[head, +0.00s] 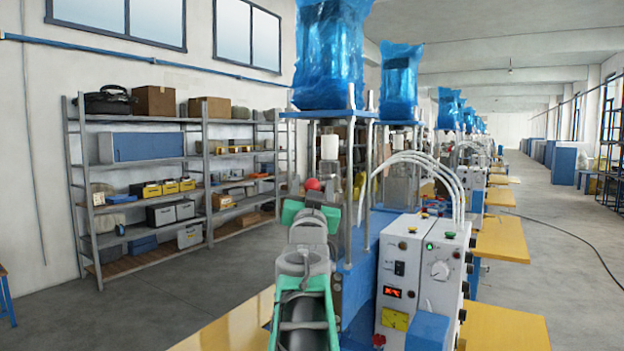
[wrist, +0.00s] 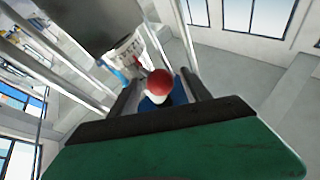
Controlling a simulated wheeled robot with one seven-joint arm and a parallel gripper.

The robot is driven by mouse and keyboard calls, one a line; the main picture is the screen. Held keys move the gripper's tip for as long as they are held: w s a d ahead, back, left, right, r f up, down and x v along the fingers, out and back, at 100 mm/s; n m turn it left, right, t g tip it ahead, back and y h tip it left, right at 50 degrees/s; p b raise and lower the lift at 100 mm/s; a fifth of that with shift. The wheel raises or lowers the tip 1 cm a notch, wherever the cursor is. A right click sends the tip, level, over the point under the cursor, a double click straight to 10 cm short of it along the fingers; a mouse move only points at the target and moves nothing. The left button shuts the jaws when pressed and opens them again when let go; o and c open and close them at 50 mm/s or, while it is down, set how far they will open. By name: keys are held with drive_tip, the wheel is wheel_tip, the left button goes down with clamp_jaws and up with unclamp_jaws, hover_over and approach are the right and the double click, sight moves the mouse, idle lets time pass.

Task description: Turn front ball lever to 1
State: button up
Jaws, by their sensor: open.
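The ball lever shows as a red ball (head: 312,184) just beyond the end of my arm in the head view. In the wrist view the red ball (wrist: 159,82) sits on a pale neck, with a blue part behind it. My gripper (head: 311,203) is open, its green and grey end just below the ball in the head view. In the wrist view its two dark fingers stand apart on either side of the ball, with gaps visible. Contact cannot be told.
A blue press with a plastic-wrapped top (head: 330,55) rises behind my gripper, with metal columns close by. A white control box (head: 408,265) stands to the right. A yellow table (head: 235,325) lies below. A shelf rack (head: 140,220) stands at the left wall.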

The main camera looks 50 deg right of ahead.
drive_tip(key=shift+w+d+r, duration=0.15)
drive_tip(key=shift+w+d, duration=0.05)
drive_tip(key=shift+d, duration=0.05)
drive_tip(key=shift+c, duration=0.3)
clamp_jaws()
drive_tip(key=shift+a, duration=0.1)
drive_tip(key=shift+r, duration=0.1)
